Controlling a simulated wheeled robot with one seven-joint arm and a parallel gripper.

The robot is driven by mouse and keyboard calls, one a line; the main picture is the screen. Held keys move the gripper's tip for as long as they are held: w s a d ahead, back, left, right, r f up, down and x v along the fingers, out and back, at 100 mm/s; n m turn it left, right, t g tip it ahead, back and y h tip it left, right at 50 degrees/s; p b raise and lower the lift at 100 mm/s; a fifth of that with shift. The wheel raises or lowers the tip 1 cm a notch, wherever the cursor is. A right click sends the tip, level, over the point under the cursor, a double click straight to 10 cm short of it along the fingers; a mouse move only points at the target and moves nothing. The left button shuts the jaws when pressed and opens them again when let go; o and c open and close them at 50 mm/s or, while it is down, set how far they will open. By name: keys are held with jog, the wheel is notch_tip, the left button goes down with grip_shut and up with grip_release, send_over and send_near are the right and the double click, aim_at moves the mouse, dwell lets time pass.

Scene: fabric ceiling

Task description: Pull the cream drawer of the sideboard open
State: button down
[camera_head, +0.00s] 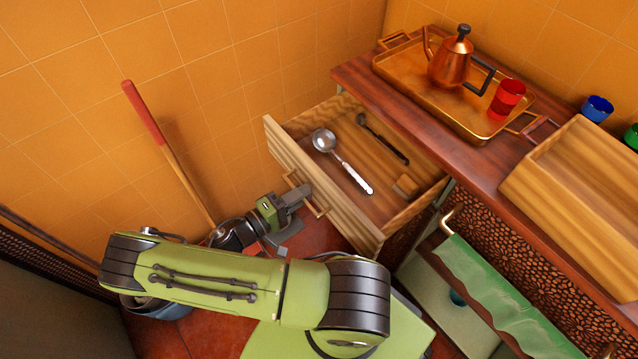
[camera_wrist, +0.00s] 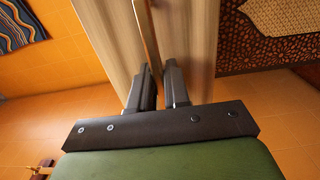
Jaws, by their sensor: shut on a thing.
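The sideboard (camera_head: 467,165) has a dark reddish wooden top and patterned panels. Its pale cream drawer (camera_head: 347,222) stands pulled well out from the body, and its inside shows. A slim brass-coloured handle (camera_head: 319,210) is on the drawer front. My gripper (camera_head: 303,192) is at this handle, in front of the drawer. In the wrist view, the fingers of my gripper (camera_wrist: 160,78) are closed around the handle bar (camera_wrist: 148,38) against the pale drawer front (camera_wrist: 192,45). The exact contact is partly hidden.
A tray (camera_head: 398,75) with a copper pot (camera_head: 451,62) and red cup (camera_head: 507,98) stands above. A red-handled stick (camera_head: 165,145) leans left; a green cloth (camera_head: 490,285) hangs right.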

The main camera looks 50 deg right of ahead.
jog(key=shift+w+a, duration=0.2)
jog(key=shift+a, duration=1.05)
jog(key=c, duration=1.2)
grip_release()
jog(key=a, duration=0.5)
jog(key=w+a, duration=0.1)
jog(key=a, duration=0.4)
jog(key=w+a, duration=0.1)
jog(key=a, duration=0.4)
jog(key=shift+w+a+p, duration=0.25)
jog(key=shift+a+p, duration=0.05)
